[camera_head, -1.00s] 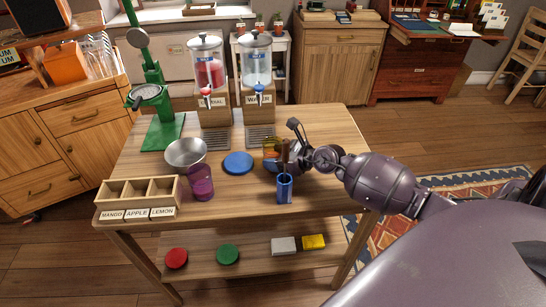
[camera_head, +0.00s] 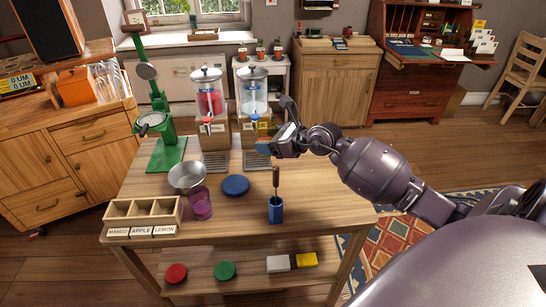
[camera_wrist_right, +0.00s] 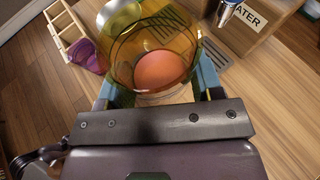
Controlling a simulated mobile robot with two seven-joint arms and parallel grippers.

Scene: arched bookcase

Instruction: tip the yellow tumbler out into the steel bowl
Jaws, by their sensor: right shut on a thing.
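My right gripper (camera_head: 266,143) is shut on the yellow tumbler (camera_head: 266,126), raised above the table in front of the water dispenser. In the right wrist view the see-through yellow tumbler (camera_wrist_right: 125,55) sits between the blue fingertips (camera_wrist_right: 155,82), with a round orange-red thing (camera_wrist_right: 165,71) showing inside it. In the head view the gripper hides much of the tumbler. The steel bowl (camera_head: 187,176) is on the table to the left, apart from the gripper, beside a purple tumbler (camera_head: 201,206) that overlaps it in view. My left gripper is not in view.
A blue disc (camera_head: 236,185) lies right of the bowl. A blue cup with a brown-handled tool (camera_head: 276,210) stands near the front edge. A labelled wooden tray (camera_head: 145,211), green press (camera_head: 165,150) and two dispensers (camera_head: 210,95) surround the bowl. The table's right side is clear.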

